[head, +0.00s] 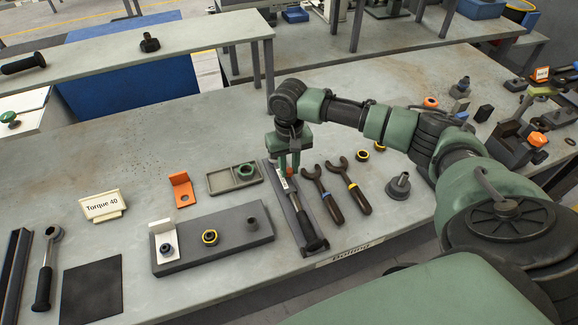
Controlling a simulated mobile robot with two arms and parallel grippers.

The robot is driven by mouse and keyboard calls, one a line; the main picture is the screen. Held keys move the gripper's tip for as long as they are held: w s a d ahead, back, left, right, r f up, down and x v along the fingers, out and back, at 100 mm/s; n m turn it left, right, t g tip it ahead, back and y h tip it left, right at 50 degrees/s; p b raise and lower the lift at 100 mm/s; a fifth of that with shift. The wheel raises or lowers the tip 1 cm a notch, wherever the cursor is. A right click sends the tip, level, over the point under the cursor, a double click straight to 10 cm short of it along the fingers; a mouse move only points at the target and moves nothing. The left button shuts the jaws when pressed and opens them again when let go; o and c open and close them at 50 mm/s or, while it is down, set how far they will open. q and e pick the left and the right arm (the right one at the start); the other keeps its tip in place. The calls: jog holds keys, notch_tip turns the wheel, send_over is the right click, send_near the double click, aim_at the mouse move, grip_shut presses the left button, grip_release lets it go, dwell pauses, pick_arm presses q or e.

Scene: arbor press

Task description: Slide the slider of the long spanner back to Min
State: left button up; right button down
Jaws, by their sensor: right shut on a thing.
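The long spanner (307,226) lies in a narrow dark grey tray (271,183) in the middle of the bench, its black handle toward the front edge. A small white scale label (284,184) shows near its far end; its marks are too small to read. My right gripper (289,170) points down at the far end of the spanner. It is shut on a small orange piece, apparently the slider (290,172), mostly hidden between the fingers. Whether the slider is at Min cannot be told. My left gripper is not in view.
Two open-ended spanners (337,188) lie just right of the tray. A grey fixture block (225,255), a small green-ringed tray (222,183) and an orange bracket (181,188) stand to the left. A "Torque 40" sign (102,206) stands further left. Bare bench lies behind.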

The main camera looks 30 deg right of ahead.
dwell(0.8)
jog(key=shift+w+d+r+p, duration=0.15)
jog(key=shift+w+p, duration=0.25)
jog(key=shift+w, duration=0.4)
jog(key=shift+w+d, duration=0.15)
jog(key=shift+w, duration=0.25)
jog(key=c, duration=1.3)
grip_release()
jog(key=shift+o, duration=0.2)
notch_tip(320, 180, up, 8)
jog(key=b, duration=0.1)
jog(key=shift+f+b, duration=0.25)
jog(key=shift+b, duration=0.05)
